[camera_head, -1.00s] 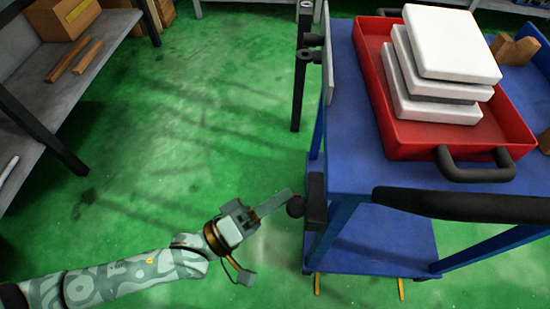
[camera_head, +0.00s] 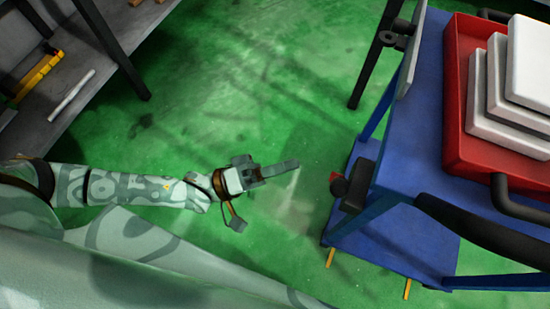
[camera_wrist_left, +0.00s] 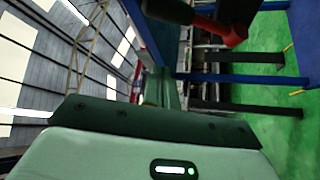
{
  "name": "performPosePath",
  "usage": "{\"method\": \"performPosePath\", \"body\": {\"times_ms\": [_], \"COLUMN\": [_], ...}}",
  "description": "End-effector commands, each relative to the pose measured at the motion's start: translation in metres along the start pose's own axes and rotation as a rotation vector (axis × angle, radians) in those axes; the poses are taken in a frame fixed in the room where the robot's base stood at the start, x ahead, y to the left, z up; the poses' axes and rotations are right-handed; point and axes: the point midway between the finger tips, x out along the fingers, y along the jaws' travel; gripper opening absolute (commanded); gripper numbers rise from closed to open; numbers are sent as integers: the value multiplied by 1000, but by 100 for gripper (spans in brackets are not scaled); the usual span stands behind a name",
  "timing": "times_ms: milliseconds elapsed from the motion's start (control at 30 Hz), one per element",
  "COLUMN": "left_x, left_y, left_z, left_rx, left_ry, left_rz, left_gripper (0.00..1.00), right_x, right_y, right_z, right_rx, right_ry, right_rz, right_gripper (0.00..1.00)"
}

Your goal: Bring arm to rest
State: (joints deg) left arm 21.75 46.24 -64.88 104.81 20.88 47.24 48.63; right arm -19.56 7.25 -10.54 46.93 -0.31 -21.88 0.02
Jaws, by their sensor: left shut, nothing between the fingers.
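My left arm (camera_head: 125,188) comes in from the left in the head view and reaches over the green floor. Its gripper (camera_head: 294,165) is shut and empty, with its fingers pointing right toward the blue cart, apart from it. In the left wrist view the gripper's shut fingers (camera_wrist_left: 160,82) point away from the camera. My right gripper is in neither view.
A blue cart (camera_head: 400,170) stands at the right with black handles. On it a red tray (camera_head: 457,95) holds several stacked white blocks (camera_head: 490,90). A grey shelf (camera_head: 75,95) stands upper left. The green floor (camera_head: 240,80) between is clear.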

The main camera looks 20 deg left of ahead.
Motion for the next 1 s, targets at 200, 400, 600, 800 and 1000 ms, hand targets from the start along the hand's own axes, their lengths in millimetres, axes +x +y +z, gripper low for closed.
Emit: {"method": "performPosePath", "body": {"times_ms": [200, 400, 600, 800, 1000], "left_x": [-16, -17, -17, -17, -31], "left_y": [0, -1, -1, -1, -50], "left_z": [0, 0, 0, 0, 13], "left_rx": [-1, -1, -1, 2, 369], "left_ry": [-1, -1, -1, 0, -152], "left_rz": [0, 1, 0, 0, -168], "left_gripper": [0, 0, 0, 0, 0], "right_x": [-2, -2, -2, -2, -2], "right_y": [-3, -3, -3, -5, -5], "right_z": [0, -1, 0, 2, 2], "right_rx": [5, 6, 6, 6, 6], "right_ry": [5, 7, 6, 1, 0], "right_rz": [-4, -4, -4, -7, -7], "right_gripper": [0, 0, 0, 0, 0]}}
